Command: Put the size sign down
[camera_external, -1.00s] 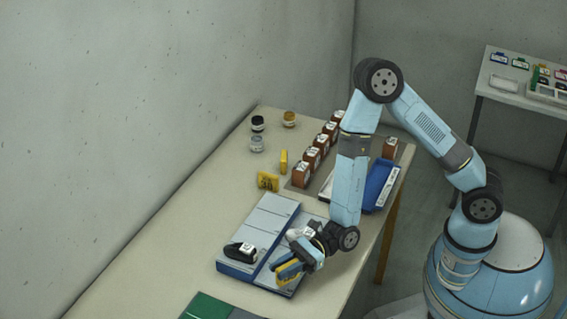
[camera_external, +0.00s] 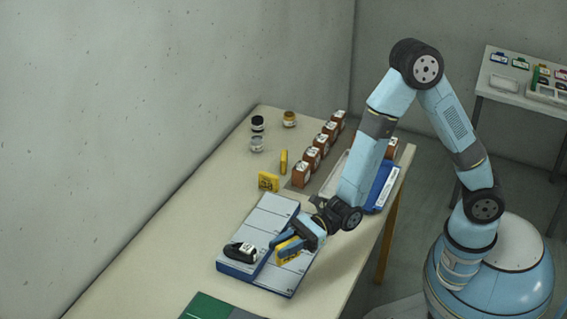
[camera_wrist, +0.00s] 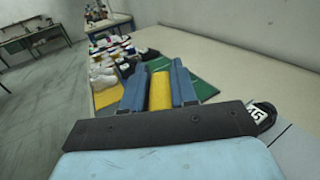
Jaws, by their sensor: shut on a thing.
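My gripper (camera_external: 284,248) is shut on a yellow size sign (camera_external: 289,252) above the right part of the blue-edged grey board (camera_external: 265,225). In the wrist view the yellow sign (camera_wrist: 160,92) sits between my two blue fingers (camera_wrist: 158,88). I cannot tell whether the sign touches the board. A black shoe with a white label (camera_external: 241,251) stands on the board's front left, to the left of my gripper. Two other yellow signs, one facing front (camera_external: 268,181) and one edge-on (camera_external: 283,161), stand on the table behind the board.
Brown boxes with white labels (camera_external: 302,173) stand in a row at the back. A blue tray (camera_external: 383,186) lies at the table's right edge. Small jars (camera_external: 257,123) stand at the back left. A green mat (camera_external: 207,307) lies in front; shoes (camera_wrist: 102,72) show in the wrist view.

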